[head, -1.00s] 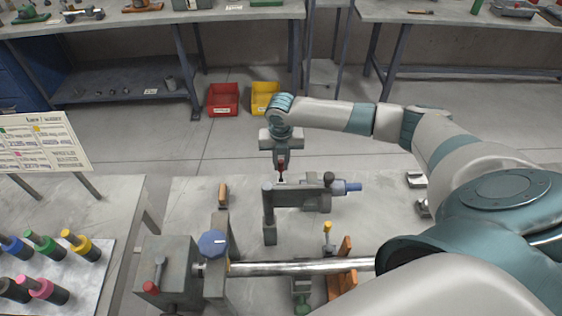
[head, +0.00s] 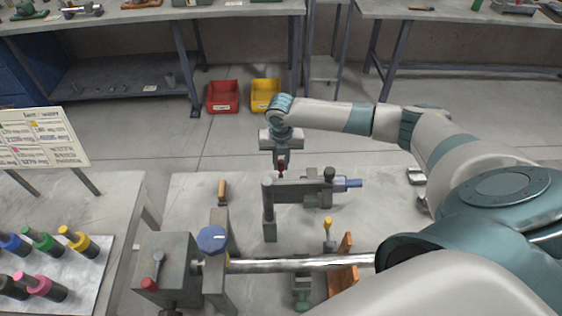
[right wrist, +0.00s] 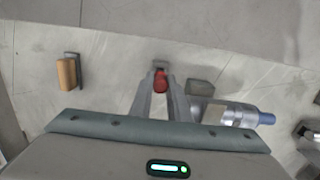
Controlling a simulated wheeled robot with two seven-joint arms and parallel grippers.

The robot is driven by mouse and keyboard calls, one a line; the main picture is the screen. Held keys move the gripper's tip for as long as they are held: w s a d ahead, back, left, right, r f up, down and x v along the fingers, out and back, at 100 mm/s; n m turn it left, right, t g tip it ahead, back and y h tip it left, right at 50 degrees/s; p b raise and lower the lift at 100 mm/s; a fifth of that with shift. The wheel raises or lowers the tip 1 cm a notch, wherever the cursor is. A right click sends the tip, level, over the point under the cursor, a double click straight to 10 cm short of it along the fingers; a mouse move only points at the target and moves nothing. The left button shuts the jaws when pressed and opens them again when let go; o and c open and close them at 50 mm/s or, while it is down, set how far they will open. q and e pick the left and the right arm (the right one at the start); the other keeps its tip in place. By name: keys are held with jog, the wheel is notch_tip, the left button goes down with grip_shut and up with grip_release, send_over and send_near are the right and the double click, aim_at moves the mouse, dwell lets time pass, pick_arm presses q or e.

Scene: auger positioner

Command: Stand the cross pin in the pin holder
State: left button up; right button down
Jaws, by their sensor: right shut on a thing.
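My right gripper (head: 281,160) is shut on a small red-topped pin, which I take as the cross pin (head: 281,168). It points down just behind a grey bar fixture (head: 295,191). In the right wrist view the red top (right wrist: 160,80) sits between the two fingertips. The pin's lower end is hidden in both views. A small grey piece (right wrist: 160,66) shows just beyond the red top; I cannot tell whether it is the pin holder or whether the pin touches it. My left gripper is not in view.
A blue-ended cylinder (head: 347,184) lies right of the pin. A clamp with a blue knob (head: 212,239) and a shiny bar (head: 300,264) stand nearer. An orange-handled piece (head: 222,191) stands left. Coloured-cap cylinders (head: 46,243) lie on a tray at far left.

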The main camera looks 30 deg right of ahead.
jog(key=shift+f+b, duration=0.4)
jog(key=shift+f, duration=0.45)
jog(key=c, duration=1.6)
grip_release()
jog(key=shift+r, duration=0.1)
jog(key=r+b, duration=0.1)
jog(key=r, duration=0.4)
jog(key=r+b, duration=0.2)
jog(key=r, duration=0.4)
jog(key=s+r+b, duration=0.1)
jog(key=r, duration=0.5)
jog(key=shift+a+r+b, duration=0.15)
jog(key=shift+a+b, duration=0.15)
